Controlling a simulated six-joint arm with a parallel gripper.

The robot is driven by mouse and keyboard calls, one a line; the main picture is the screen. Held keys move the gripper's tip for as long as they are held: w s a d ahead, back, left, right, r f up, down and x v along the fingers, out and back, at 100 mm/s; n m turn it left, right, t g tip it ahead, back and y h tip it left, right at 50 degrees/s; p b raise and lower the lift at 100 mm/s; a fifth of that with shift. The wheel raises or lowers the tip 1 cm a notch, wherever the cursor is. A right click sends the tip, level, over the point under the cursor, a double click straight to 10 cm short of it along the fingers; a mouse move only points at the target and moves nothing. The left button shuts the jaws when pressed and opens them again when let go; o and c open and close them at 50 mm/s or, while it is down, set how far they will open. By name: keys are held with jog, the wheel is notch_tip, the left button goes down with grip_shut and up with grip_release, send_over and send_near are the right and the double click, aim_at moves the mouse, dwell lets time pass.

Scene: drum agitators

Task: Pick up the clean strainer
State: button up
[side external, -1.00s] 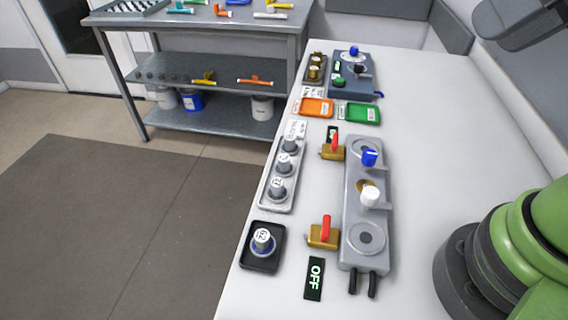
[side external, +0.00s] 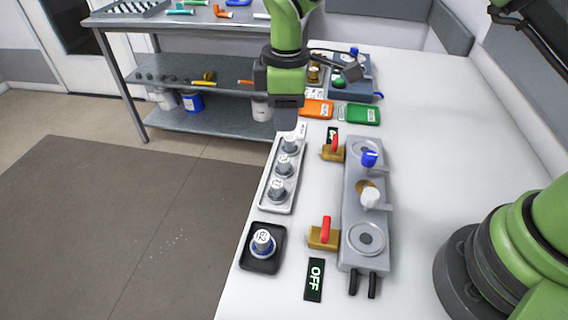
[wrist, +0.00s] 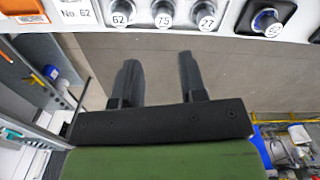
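Three grey strainers with white number caps stand in a row in a white tray (side external: 266,203). In the wrist view their caps read 62 (wrist: 121,14), 75 (wrist: 163,15) and what looks like 27 (wrist: 207,16). A card (wrist: 75,12) reading "No. 62" lies at the tray's end. Another strainer (side external: 262,241), labelled 62 with a blue ring, stands in a black tray (side external: 252,262). My gripper (side external: 288,120) hangs near the white tray's far end, apart from the strainers. In the wrist view it (wrist: 158,76) is open and empty, over the floor beyond the bench edge.
A grey twin-housing unit (side external: 352,215) with blue and white knobs stands right of the trays. Red-handled valves (side external: 326,232) stand between. An OFF sign (side external: 314,279), an orange tray (side external: 317,108) and a green tray (side external: 362,114) lie nearby. The bench's right side is clear.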

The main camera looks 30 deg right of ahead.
send_over(284, 158)
notch_tip(284, 158, down, 5)
jog(key=shift+w, duration=0.1)
jog(key=shift+f, duration=3.15)
jog(key=c, duration=0.7)
